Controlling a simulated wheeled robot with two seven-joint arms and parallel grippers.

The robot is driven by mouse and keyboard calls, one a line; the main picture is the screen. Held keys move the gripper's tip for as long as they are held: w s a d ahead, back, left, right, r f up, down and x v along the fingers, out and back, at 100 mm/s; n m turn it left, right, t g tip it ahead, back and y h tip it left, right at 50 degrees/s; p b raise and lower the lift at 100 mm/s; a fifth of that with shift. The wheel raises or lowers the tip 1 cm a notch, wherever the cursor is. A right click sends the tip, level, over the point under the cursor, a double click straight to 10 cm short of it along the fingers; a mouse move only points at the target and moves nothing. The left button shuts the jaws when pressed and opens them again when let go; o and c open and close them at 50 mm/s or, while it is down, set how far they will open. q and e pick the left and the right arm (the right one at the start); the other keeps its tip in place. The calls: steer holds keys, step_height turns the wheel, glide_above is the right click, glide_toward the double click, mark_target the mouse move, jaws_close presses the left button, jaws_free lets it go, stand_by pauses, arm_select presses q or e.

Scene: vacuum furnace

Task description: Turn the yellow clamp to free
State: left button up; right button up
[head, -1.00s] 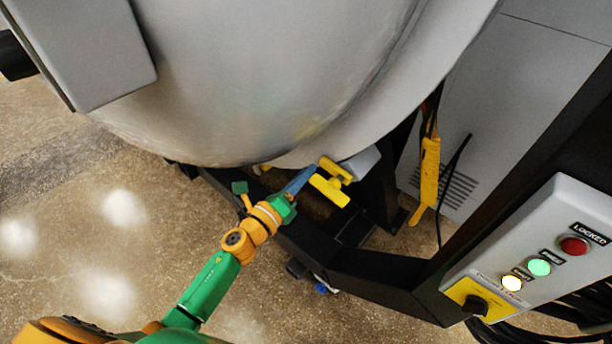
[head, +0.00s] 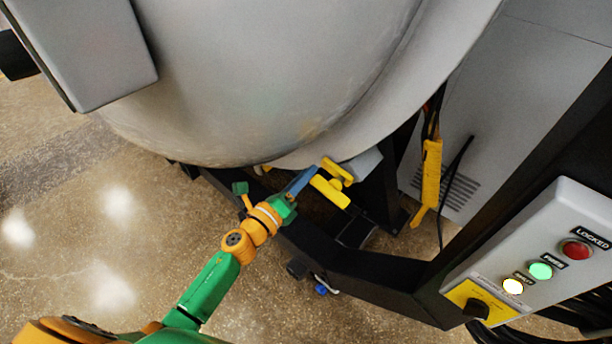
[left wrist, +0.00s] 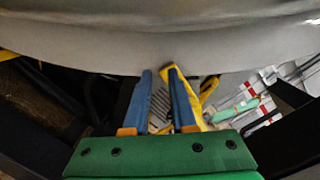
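The yellow clamp (head: 331,191) sits under the lower edge of the large grey vessel, beside a grey block. My left gripper (head: 310,172) reaches up from the lower left, and its blue fingertips are right at the clamp's left side. I cannot tell whether they touch it. In the left wrist view the two blue fingers (left wrist: 160,74) stand apart, with a clear gap between them. Yellow parts (left wrist: 190,100) show between and beside the right finger; I cannot tell which belong to the clamp. My right gripper is not in view.
The grey vessel (head: 270,80) hangs close above the gripper. A black frame (head: 385,285) runs below and right. A yellow hanging part (head: 428,180) with cables is farther right. A control box (head: 545,255) with red, green and white lamps stands at right. Open floor lies at left.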

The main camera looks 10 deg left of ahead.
arm_select(q)
steer(key=v, duration=0.7)
steer(key=shift+f, duration=0.2)
steer(key=shift+s, duration=0.1)
stand_by(0.4)
steer(key=b+v, duration=0.1)
steer(key=v, duration=0.6)
steer(key=shift+r, duration=0.15)
